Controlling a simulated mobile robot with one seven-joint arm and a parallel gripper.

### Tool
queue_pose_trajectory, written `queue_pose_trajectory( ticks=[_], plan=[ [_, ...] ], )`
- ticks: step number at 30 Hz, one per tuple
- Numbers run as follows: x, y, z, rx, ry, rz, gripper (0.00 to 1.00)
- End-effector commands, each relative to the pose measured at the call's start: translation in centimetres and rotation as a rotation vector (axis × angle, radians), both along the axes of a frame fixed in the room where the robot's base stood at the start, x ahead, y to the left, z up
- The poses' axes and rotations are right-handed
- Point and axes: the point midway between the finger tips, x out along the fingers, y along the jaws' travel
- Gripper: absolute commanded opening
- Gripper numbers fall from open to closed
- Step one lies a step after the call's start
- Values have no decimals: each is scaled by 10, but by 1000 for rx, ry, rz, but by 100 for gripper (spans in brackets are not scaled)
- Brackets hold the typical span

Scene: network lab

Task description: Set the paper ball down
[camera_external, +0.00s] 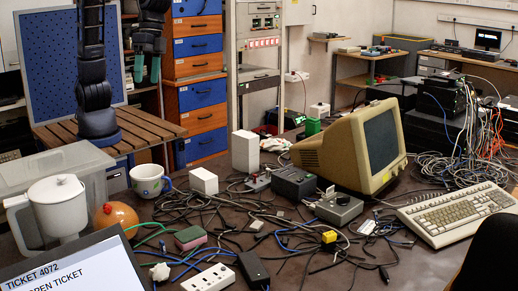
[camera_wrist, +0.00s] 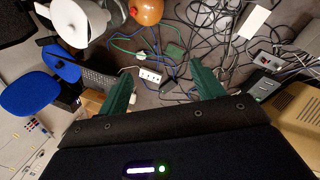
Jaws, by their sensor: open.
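A small white crumpled lump, which looks like the paper ball (camera_external: 160,271), lies on the dark table at the front left, just left of the white power strip. It also shows small in the wrist view (camera_wrist: 140,54), apart from my fingers. My gripper (camera_external: 147,68) is raised at the upper left in the external view, well above the table. Its two green fingers are spread, with nothing between them; they show open in the wrist view too (camera_wrist: 163,70).
A power strip (camera_external: 208,278), a green-and-pink sponge (camera_external: 190,237) and tangled cables surround the lump. A white pitcher (camera_external: 57,205), an orange round object (camera_external: 116,216), a mug (camera_external: 147,180) and a screen (camera_external: 75,268) crowd the left. A beige monitor (camera_external: 335,150) stands right of centre.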

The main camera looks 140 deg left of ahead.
Motion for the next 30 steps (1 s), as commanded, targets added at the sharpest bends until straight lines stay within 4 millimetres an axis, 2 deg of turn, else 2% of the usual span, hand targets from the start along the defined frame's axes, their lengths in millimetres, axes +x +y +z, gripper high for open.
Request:
queue_pose_trajectory(
  ticks=[1,7,15,22,30],
  plan=[
    [-17,4,9,7,-18,-15,67],
    [-78,18,31,47,-80,-83,67],
    [-161,35,46,109,-160,-177,67],
    [-231,47,44,171,-224,-257,67],
    [-309,60,26,253,-293,-348,67]
  ],
)
